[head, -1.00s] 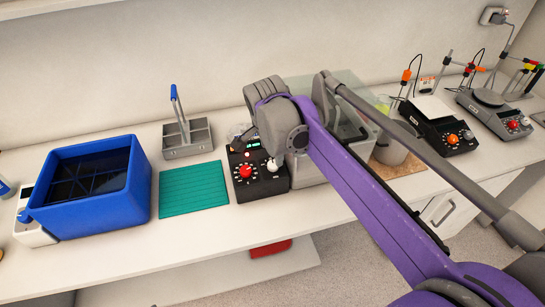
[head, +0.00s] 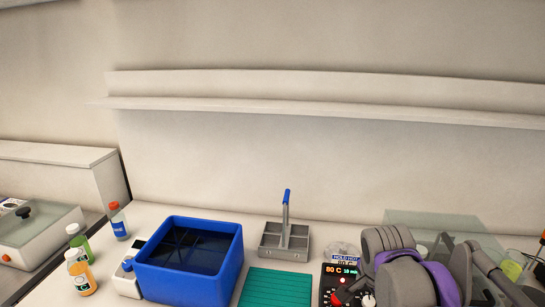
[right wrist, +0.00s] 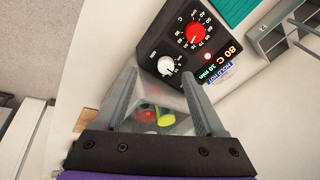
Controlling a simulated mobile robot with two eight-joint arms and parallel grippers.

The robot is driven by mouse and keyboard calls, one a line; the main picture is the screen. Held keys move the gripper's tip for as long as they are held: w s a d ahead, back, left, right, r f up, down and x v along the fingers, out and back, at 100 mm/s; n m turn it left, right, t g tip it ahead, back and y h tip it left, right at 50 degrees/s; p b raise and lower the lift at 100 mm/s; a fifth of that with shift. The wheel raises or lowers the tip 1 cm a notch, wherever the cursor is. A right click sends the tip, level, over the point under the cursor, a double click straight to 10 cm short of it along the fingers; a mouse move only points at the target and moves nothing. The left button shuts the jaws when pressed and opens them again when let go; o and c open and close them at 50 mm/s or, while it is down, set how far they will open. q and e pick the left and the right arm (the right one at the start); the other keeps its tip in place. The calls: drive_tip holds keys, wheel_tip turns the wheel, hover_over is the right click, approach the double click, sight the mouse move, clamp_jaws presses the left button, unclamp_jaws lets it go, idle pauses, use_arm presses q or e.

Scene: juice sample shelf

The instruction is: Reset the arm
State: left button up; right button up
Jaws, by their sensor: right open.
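My right arm comes in from the right of the head view, purple and grey, in front of the heating bath. My right gripper (right wrist: 159,73) is open and empty in the right wrist view. Its fingers are spread over the edge of the bath's black control box (right wrist: 195,48), which shows "80 C 10 min". The same control box (head: 338,286) is partly cut off in the head view. The clear bath (head: 432,220) behind my arm is partly hidden. Blurry red and yellow-green items (right wrist: 165,117) show between the fingers. My left gripper is not in view.
A blue tub (head: 190,282) with dark contents, a teal mat (head: 276,288) and a grey caddy (head: 285,252) with a blue handle stand on the counter. Several bottles, one orange (head: 80,276), stand at the left. An empty wall shelf (head: 330,108) runs above.

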drive_tip(key=s+a+f+n+t+y, duration=0.1)
drive_tip(key=s+a+f+n, duration=0.2)
drive_tip(key=s+f+n, duration=0.4)
drive_tip(key=s+a+f+n+t+y, duration=0.1)
drive_tip(key=s+a+f+n, duration=0.3)
drive_tip(key=s+f+n, duration=0.3)
drive_tip(key=shift+s+f+n, duration=0.15)
drive_tip(key=shift+s+n, duration=0.15)
drive_tip(key=shift+s, duration=0.35)
drive_tip(key=shift+c, duration=0.2)
idle(0.3)
